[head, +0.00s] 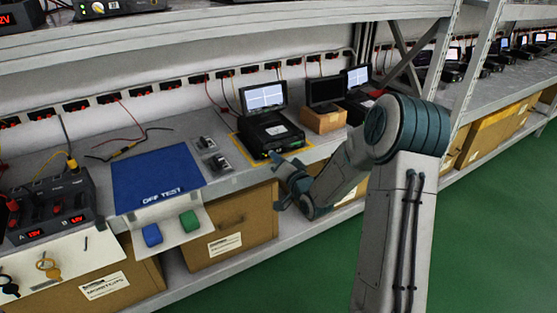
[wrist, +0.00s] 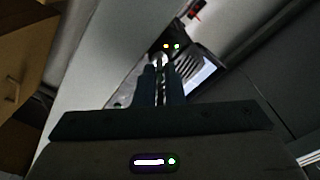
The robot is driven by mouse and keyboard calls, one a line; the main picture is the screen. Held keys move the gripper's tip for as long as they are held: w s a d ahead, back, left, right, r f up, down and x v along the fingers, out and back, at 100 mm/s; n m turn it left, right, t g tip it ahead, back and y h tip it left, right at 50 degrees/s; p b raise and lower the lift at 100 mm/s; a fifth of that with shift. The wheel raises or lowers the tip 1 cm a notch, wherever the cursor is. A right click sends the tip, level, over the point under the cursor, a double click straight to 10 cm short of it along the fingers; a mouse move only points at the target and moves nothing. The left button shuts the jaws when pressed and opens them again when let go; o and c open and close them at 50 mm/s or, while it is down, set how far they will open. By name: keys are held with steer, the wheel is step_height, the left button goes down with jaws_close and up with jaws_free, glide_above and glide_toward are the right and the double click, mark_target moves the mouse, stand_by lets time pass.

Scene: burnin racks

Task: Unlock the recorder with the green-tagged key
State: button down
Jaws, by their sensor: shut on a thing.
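The recorder (head: 272,133) is a black box with a raised, lit screen (head: 265,97), standing inside a yellow outline on the bench. In the wrist view its dark body shows past my fingertips, with a yellow and a green light (wrist: 172,46) and the screen (wrist: 197,76) to the right. My gripper (head: 281,165) is at the bench's front edge, just in front of the recorder; in the wrist view its fingers (wrist: 160,65) point at it. They are shut on a small, pale key (wrist: 158,59), mostly hidden. Its tag colour and whether it touches the lock cannot be told.
A white board at front left holds a yellow-tagged key (head: 48,267) and a black-tagged one (head: 9,286). Cardboard boxes (head: 230,228) fill the lower shelf.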

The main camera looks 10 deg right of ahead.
steer(key=shift+f, duration=0.1)
steer(key=c, duration=1.9)
jaws_free()
steer(key=shift+a, duration=0.1)
steer(key=shift+s, duration=0.1)
steer(key=p+v, duration=0.2)
steer(key=v, duration=1.1)
steer(key=shift+s, duration=0.35)
steer(key=shift+r, duration=0.2)
